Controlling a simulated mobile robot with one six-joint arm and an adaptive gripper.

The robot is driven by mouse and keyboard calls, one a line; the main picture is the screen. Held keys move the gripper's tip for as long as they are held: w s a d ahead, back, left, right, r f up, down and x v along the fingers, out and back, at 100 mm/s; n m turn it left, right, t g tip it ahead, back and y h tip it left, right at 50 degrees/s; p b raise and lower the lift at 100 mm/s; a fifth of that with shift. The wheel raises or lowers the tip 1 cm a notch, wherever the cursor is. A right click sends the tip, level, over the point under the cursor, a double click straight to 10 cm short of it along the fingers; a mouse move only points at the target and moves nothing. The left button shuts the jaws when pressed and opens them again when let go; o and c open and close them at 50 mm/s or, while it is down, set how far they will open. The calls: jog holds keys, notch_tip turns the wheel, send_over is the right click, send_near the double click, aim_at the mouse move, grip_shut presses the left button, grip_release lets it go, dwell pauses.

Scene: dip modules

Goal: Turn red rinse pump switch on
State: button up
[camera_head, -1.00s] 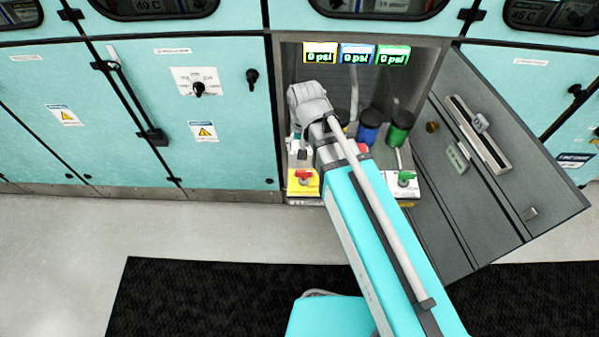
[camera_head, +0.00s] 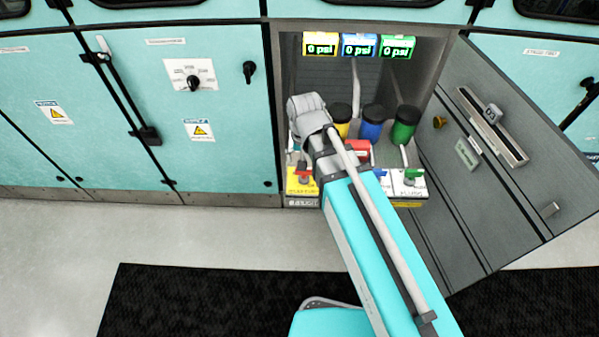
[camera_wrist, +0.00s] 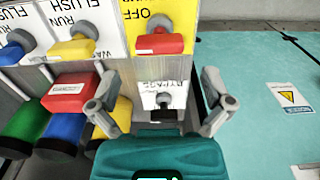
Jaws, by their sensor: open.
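A red handle (camera_head: 304,173) sits on a yellow panel at the front left of the open cabinet. In the wrist view this red handle (camera_wrist: 160,43) is above my gripper, beside the word OFF. My gripper (camera_wrist: 160,102) is open. A white labelled plate with a small black-tipped switch (camera_wrist: 163,107) lies between its fingers in the picture; I cannot tell whether they touch it. A red box (camera_head: 357,150) stands inside the cabinet, and the red box (camera_wrist: 70,92) shows left of the gripper in the wrist view. No readable label marks the rinse pump switch. My arm hides the gripper in the head view.
Yellow, blue (camera_head: 372,124) and green (camera_head: 405,126) black-topped canisters stand behind. A green handle (camera_head: 411,175) is at right; a yellow handle (camera_wrist: 75,48) shows in the wrist view. The dark open door (camera_head: 500,150) bounds the right. Displays above read 0 psi.

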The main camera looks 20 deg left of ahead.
aim_at(304, 174)
jog(key=shift+f+b, duration=2.45)
jog(key=shift+f, duration=0.3)
